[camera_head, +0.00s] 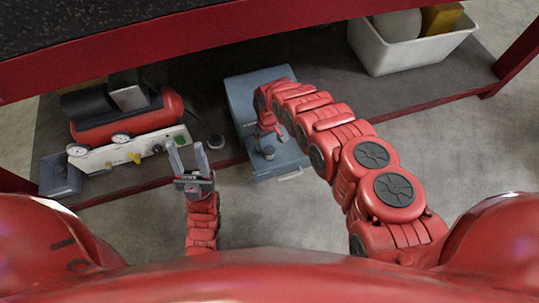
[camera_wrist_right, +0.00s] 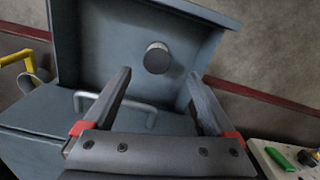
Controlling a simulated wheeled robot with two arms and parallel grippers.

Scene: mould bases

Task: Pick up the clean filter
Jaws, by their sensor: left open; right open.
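My right gripper (camera_wrist_right: 159,76) is open and empty. Its fingers lie to either side of the cylinder in that picture, with the cylinder beyond the tips. In the head view the right gripper is close to the case, partly hidden by its own arm. My left gripper (camera_head: 188,150) is open and empty, left of the case. Whether the cylinder is clean cannot be told.
A red compressor (camera_head: 120,118) with a pale control panel (camera_head: 130,150) stands on the lower shelf at left. A small round part (camera_head: 216,142) lies near the shelf edge. A white bin (camera_head: 415,55) stands at back right. The red-framed table runs above the shelf.

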